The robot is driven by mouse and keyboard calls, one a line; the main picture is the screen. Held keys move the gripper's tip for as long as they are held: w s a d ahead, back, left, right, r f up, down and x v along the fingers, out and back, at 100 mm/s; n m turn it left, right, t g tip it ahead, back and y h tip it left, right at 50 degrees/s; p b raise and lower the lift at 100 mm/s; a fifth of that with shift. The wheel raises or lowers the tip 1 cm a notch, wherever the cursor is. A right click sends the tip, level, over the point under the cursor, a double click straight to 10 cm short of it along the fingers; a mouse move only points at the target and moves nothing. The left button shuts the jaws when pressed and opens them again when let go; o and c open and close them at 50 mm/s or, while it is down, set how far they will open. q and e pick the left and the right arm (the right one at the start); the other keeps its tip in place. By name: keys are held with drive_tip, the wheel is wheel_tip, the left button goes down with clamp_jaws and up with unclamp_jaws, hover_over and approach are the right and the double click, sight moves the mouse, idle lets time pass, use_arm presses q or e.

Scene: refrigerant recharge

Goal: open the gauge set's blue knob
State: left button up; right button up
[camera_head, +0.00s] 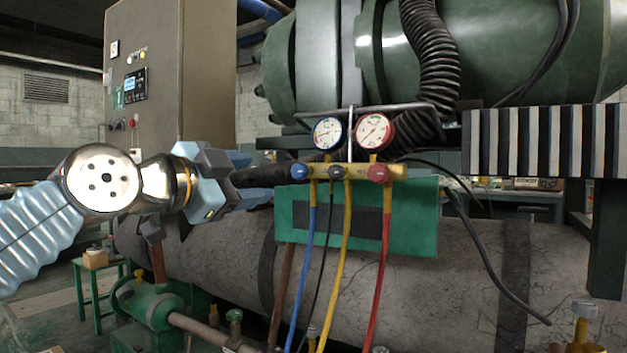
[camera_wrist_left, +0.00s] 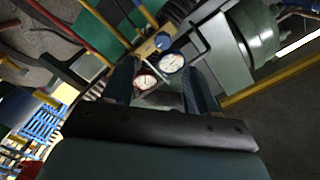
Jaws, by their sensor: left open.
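The gauge set's yellow manifold (camera_head: 350,171) hangs in front of the grey tank with two round gauges above it. The blue knob (camera_head: 299,171) is at its left end; it also shows in the left wrist view (camera_wrist_left: 163,41). A dark knob (camera_head: 337,172) is in the middle and a red knob (camera_head: 378,173) on the right. My right gripper is out of view.
Blue (camera_head: 306,265), yellow (camera_head: 339,265) and red (camera_head: 380,265) hoses hang below the manifold. A green plate (camera_head: 425,215) is behind it, with the large grey tank (camera_head: 470,265) below. A ribbed dark hose (camera_head: 432,60) runs above right. A control cabinet (camera_head: 207,75) stands back left.

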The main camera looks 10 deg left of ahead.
sight(297, 171)
use_arm(q)
drive_tip(key=p+x, duration=0.1)
drive_tip(key=x, duration=0.3)
drive_tip(key=p+x, duration=0.1)
drive_tip(key=x, duration=0.4)
drive_tip(key=p+x, duration=0.1)
drive_tip(key=x, duration=0.3)
drive_tip(key=shift+w+r, duration=0.15)
drive_tip(key=shift+r, duration=0.25)
drive_tip(key=c, duration=1)
drive_tip(key=shift+c, duration=0.2)
